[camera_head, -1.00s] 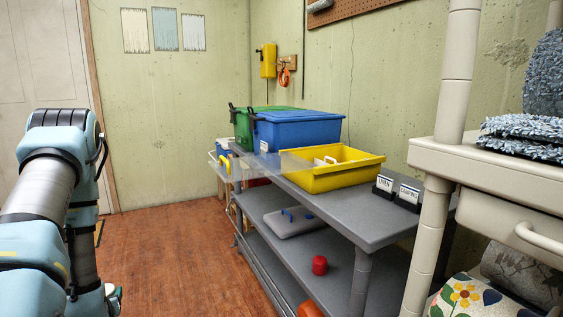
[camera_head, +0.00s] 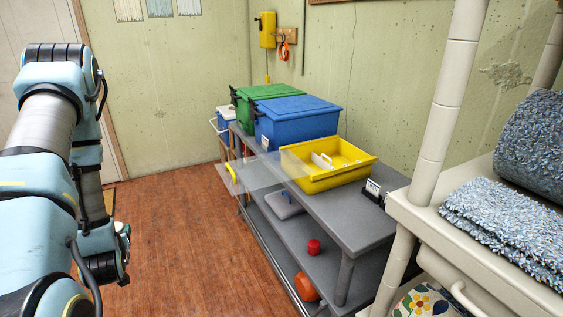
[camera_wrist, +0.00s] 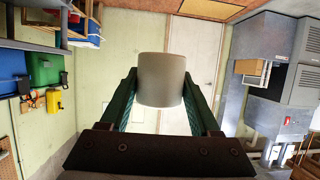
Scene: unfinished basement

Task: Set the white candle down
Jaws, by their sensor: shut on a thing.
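The white candle (camera_wrist: 162,80) is a short, plain cylinder that looks greyish in the wrist view. My gripper (camera_wrist: 161,88) is shut on it, with one dark green finger on each side. The candle is held in the air, clear of any surface.
A grey two-level workbench (camera_head: 345,215) stands at centre right. It bears a yellow tray (camera_head: 325,182), a blue bin (camera_head: 297,125) and a green bin (camera_head: 262,97). A red cylinder (camera_head: 314,247) is on its lower shelf. Wooden floor (camera_head: 190,240) lies open to the left.

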